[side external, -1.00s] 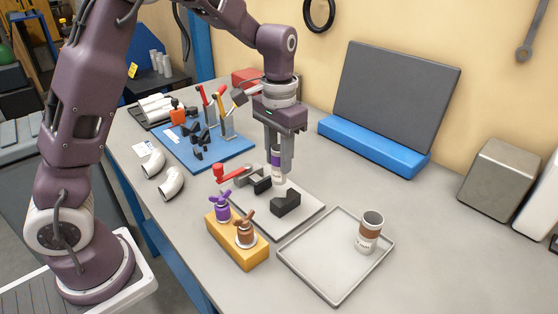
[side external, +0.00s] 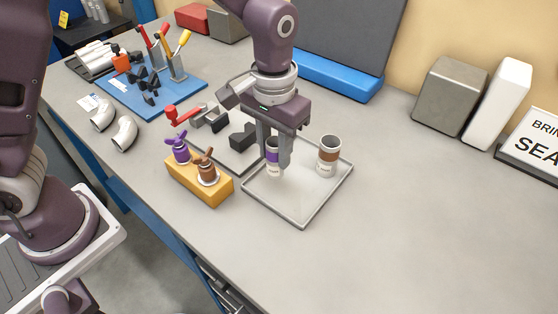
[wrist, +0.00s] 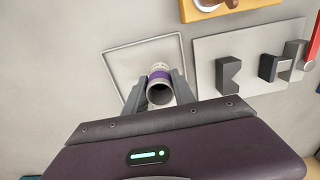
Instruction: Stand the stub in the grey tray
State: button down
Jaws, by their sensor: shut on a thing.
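My gripper (side external: 279,166) is shut on the stub (side external: 272,157), a white pipe piece with a purple band, held upright. The stub is over the left part of the grey tray (side external: 300,203). I cannot tell whether its lower end touches the tray floor. In the wrist view the stub (wrist: 160,88) is between my fingertips, its open end towards the camera, with the tray (wrist: 113,65) behind it. A similar stub with a brown band (side external: 328,157) stands upright in the tray, to the right of my gripper.
A yellow block (side external: 200,183) with purple and brown winged plugs stands left of the tray. A pale plate with a black V-block (side external: 243,136) and a red-handled clamp (side external: 184,115) adjoins the tray. White elbows (side external: 124,134) lie further left. The bench right of the tray is clear.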

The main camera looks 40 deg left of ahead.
aim_at(275, 161)
jog(key=shift+f, duration=1.45)
jog(key=shift+f, duration=0.15)
jog(key=c, duration=1)
grip_release()
jog(key=shift+c, duration=0.2)
notch_tip(275, 161, up, 12)
jog(key=shift+r, duration=0.25)
